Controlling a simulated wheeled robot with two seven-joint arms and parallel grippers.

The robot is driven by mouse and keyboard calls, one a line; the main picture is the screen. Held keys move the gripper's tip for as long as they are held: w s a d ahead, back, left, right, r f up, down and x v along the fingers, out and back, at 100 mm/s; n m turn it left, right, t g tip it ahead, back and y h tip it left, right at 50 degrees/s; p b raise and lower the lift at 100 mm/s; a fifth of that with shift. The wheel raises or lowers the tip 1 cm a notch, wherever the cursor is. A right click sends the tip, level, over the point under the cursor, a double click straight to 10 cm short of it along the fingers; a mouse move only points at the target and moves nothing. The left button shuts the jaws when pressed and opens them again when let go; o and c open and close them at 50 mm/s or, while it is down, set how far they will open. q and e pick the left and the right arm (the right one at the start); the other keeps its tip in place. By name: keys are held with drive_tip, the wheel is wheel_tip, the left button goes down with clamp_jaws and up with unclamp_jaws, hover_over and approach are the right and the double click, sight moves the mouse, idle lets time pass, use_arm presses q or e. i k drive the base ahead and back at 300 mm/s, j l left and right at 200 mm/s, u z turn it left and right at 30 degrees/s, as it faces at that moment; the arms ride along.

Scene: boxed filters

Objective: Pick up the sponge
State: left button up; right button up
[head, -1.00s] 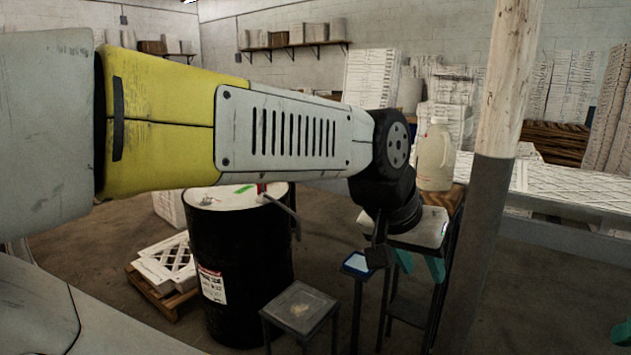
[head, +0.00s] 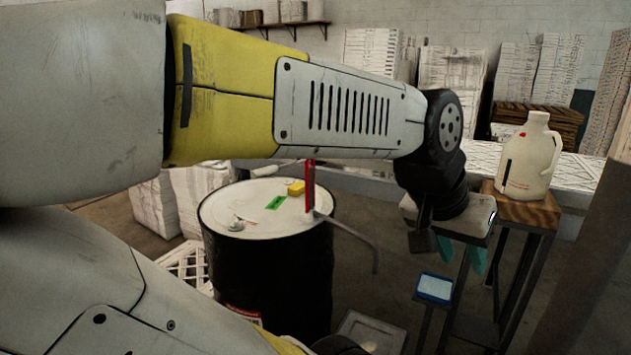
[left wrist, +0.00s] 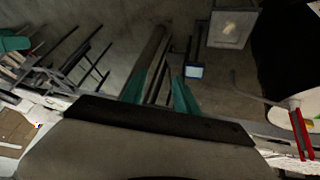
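A small yellow block (head: 295,187) that looks like the sponge lies on the white top of the black drum (head: 265,275), beside a red upright tool (head: 310,185). My left gripper (head: 462,262) hangs fingers down, right of the drum and well apart from the block. Its teal fingers are spread and empty; they also show in the left wrist view (left wrist: 158,90). My right gripper is not seen in the head view. A teal piece at the left edge of the left wrist view may belong to it.
A blue pad with a pale top (head: 435,287) sits on a narrow stand near my left gripper. A cream jug (head: 531,158) stands on a wooden block (head: 520,208) at the right. A post rises at the far right.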

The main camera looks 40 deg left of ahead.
sight(296, 189)
drive_tip(key=j, duration=0.95)
drive_tip(key=k+j, duration=0.15)
drive_tip(key=j, duration=1.7)
drive_tip(key=i+j, duration=0.35)
